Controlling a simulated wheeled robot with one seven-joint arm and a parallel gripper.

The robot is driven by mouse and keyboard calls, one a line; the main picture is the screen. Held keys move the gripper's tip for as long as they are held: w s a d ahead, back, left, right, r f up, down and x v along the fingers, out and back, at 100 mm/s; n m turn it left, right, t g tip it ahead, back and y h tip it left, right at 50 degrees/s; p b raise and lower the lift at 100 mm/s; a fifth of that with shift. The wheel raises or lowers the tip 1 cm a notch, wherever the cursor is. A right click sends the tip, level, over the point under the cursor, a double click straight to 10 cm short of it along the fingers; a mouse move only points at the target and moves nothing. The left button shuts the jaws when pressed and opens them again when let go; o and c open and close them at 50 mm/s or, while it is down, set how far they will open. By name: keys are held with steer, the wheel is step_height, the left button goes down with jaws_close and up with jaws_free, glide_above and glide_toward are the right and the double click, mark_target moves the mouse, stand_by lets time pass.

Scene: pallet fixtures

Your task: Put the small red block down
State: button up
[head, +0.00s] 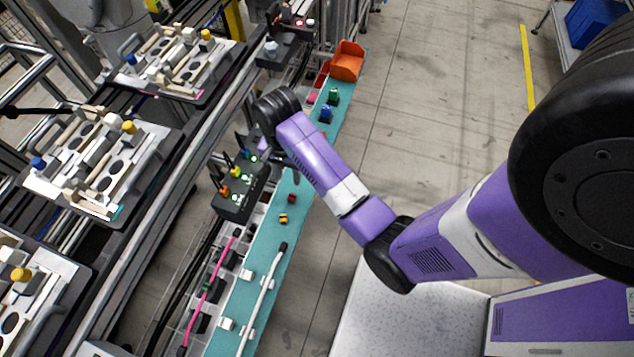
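A small red block (291,198) shows on the teal strip (280,236), just below my gripper in the picture. It appears to lie on the strip, apart from the gripper. My gripper (286,163) is a small dark shape at the end of my purple arm, over the strip and beside the black box with coloured buttons. My wrist partly hides it, and its fingers are too small to tell open from shut.
A yellow-and-black block (283,218) lies close to the red one. Blue (326,114) and green (333,97) blocks and an orange bin (347,62) stand farther along the strip. A black button box (240,192) stands left. A white cable (262,300) lies nearer.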

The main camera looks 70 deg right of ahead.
steer(key=s+a+f+n+t+h, duration=0.25)
steer(key=s+a+n+t, duration=0.45)
steer(key=a, duration=0.4)
steer(key=s+a+r+n+t, duration=0.2)
steer(key=s+r+n, duration=0.1)
steer(key=r, duration=0.5)
steer(key=s+a+r+n+t+y, duration=0.1)
steer(key=s+a+r+n+t, duration=0.2)
steer(key=r, duration=0.5)
steer(key=s+a+r+n+t+y, duration=0.1)
steer(key=s+a+r+n+t, duration=0.1)
steer(key=s+r+n, duration=0.2)
step_height(320, 180, up, 4)
steer(key=shift+s+a+f+n+t, duration=0.1)
steer(key=shift+s+a+n+t, duration=0.25)
steer(key=shift+s, duration=0.45)
steer(key=shift+y, duration=0.25)
